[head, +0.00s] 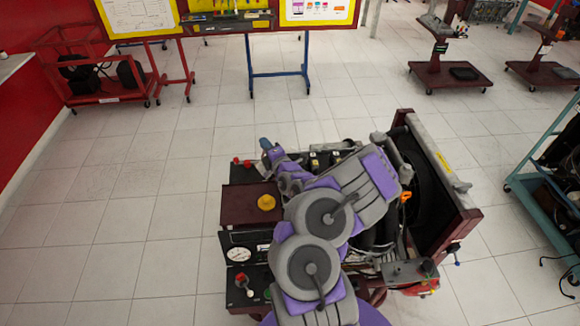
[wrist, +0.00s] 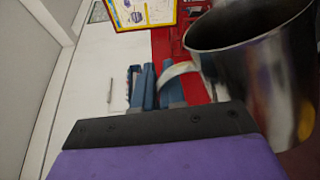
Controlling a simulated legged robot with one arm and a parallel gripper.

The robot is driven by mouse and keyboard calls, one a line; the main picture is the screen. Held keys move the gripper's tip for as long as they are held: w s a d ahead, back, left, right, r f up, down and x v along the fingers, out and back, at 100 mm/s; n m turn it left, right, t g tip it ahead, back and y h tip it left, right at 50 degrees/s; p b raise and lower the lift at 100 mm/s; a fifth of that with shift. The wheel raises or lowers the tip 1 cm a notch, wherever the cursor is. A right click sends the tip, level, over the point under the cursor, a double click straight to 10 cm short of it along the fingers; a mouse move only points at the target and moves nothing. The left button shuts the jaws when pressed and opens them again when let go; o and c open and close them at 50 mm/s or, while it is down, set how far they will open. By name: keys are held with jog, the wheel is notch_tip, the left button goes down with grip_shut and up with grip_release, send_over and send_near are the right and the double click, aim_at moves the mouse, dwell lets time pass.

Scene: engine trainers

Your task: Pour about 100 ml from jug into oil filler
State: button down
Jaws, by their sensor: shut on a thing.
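A shiny metal jug (wrist: 262,75) fills the upper right of the wrist view, its dark open rim towards the top. Its pale curved handle (wrist: 180,70) runs to the blue fingers of my gripper (wrist: 150,88), which is shut on it. I cannot see into the jug. In the head view my gripper (head: 267,146) is at the far end of my arm, beyond the engine trainer's back left part; the jug is not clearly visible there. The oil filler cannot be made out; my arm covers much of the engine (head: 375,235).
A yellow cap (head: 266,202) sits on the trainer's dark red box (head: 240,205). A dark red panel (head: 440,170) stands at its right. A teal rack (head: 545,150) is at the right edge. Tiled floor (head: 130,210) on the left is clear. A red cart (head: 95,80) stands at the back left.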

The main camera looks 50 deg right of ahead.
jog(key=shift+d+b, duration=0.15)
jog(key=shift+b, duration=0.2)
jog(key=shift+s+d+r+m+b, duration=0.25)
jog(key=shift+d+r+m+b, duration=0.4)
jog(key=shift+m+b, duration=0.45)
dwell(2.9)
jog(key=shift+d+f+b, duration=0.25)
jog(key=shift+b, duration=0.3)
dwell(1.2)
jog(key=shift+a+r+p, duration=0.35)
jog(key=shift+a+p, duration=0.05)
jog(key=shift+p, duration=0.35)
jog(key=shift+w+a+f+n+p, duration=0.25)
jog(key=shift+a+f+n+p, duration=0.45)
jog(key=shift+p, duration=0.4)
jog(key=shift+a+r+n+p, duration=0.2)
jog(key=shift+n+p, duration=0.4)
jog(key=shift+p, duration=0.1)
jog(key=shift+f, duration=0.1)
